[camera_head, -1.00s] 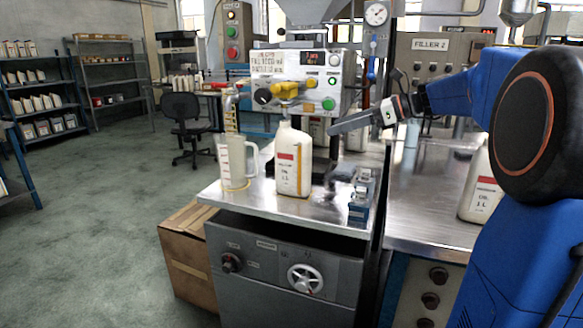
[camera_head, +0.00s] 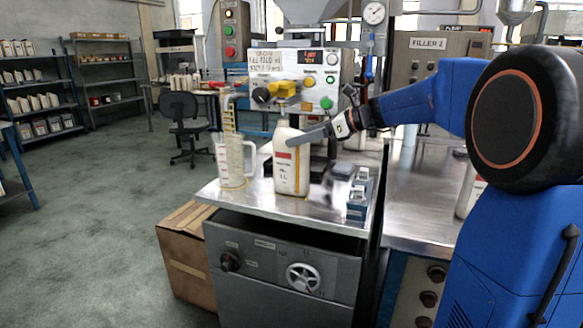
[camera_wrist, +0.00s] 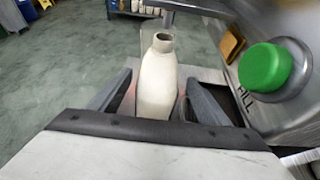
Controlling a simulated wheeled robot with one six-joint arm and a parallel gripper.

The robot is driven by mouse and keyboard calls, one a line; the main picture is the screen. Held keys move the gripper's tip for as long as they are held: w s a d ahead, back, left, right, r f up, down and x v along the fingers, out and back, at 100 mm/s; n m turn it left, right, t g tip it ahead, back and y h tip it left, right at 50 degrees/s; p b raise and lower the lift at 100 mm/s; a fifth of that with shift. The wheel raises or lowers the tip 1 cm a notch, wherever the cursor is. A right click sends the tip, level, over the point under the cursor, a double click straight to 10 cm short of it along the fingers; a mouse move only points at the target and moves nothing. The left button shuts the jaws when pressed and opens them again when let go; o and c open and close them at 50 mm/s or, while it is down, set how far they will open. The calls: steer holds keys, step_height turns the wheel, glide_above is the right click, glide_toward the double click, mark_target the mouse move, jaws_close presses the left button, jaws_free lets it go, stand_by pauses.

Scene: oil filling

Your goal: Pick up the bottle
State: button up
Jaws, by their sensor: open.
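The bottle (camera_head: 290,168) is cream-white with a red label band and an open neck. It stands upright on the steel filler table (camera_head: 327,205). In the wrist view the bottle (camera_wrist: 157,82) is between the two fingers of my gripper (camera_wrist: 160,95), with its neck pointing away from me. The fingers are open, with a gap visible at each side of the bottle. In the head view my gripper (camera_head: 296,142) reaches in from the right at the height of the bottle's upper part. The far finger is hidden there.
A clear measuring jug (camera_head: 231,162) stands just left of the bottle. The filler panel (camera_head: 294,80) with knobs and buttons is close behind; its green button (camera_wrist: 265,67) is near my gripper's right. Small metal blocks (camera_head: 358,205) sit at the table's right.

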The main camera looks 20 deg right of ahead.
steer(key=x, duration=0.3)
steer(key=shift+w+a+f, duration=0.1)
steer(key=shift+a+f, duration=0.05)
steer(key=shift+a, duration=0.15)
steer(key=shift+c, duration=0.3)
jaws_close()
steer(key=shift+r, duration=0.25)
